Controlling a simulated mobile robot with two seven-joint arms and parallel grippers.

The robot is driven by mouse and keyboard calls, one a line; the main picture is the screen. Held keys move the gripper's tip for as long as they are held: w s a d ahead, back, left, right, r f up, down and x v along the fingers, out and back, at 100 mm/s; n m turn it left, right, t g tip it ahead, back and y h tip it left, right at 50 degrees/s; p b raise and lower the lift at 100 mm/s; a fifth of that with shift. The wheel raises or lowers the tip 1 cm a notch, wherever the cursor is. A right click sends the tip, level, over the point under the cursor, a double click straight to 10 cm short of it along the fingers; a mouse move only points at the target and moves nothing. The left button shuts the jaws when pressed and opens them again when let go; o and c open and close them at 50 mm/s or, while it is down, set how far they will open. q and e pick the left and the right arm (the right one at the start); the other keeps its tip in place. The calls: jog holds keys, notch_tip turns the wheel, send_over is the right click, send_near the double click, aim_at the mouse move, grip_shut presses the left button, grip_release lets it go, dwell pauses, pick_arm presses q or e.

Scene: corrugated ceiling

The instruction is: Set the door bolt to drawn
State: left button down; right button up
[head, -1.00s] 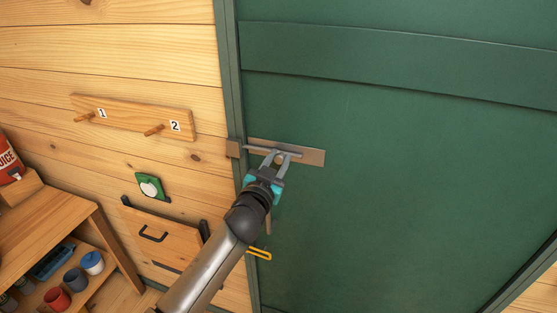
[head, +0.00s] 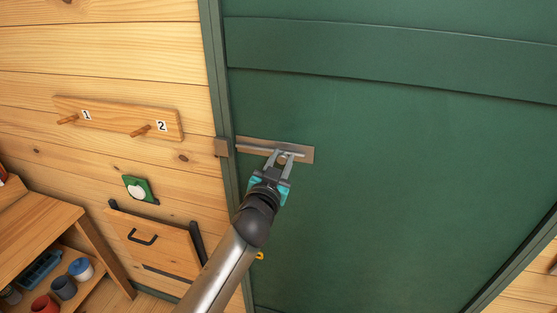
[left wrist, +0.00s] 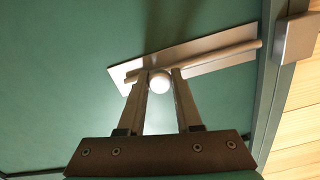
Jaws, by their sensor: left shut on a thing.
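The door bolt is a pale metal rod (head: 262,149) on a grey-brown back plate (head: 308,156) on the green door. In the left wrist view the rod (left wrist: 215,56) lies along the plate (left wrist: 190,46), with a round white knob (left wrist: 159,83). My left gripper (head: 284,158) is shut on the knob, which sits between its fingertips (left wrist: 160,78). The keeper block (head: 221,147) is on the frame side, left in the head view and right in the wrist view (left wrist: 295,40). A small gap shows between the rod's end and the keeper. My right gripper is not in view.
The green door frame (head: 216,90) runs beside the wooden wall. On the wall are a peg rail (head: 105,117), a green-and-white switch (head: 139,189) and a wooden box with a dark handle (head: 150,240). A shelf (head: 35,225) with cups stands at lower left.

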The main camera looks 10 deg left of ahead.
pick_arm(q)
jog(key=c, duration=0.6)
grip_release()
jog(key=shift+d, duration=0.3)
jog(key=shift+c, duration=0.2)
jog(key=shift+o, duration=0.3)
jog(key=shift+a, duration=0.1)
jog(key=shift+s, duration=0.1)
jog(key=s+b, duration=0.1)
jog(key=s, duration=1.4)
jog(key=shift+a, duration=0.25)
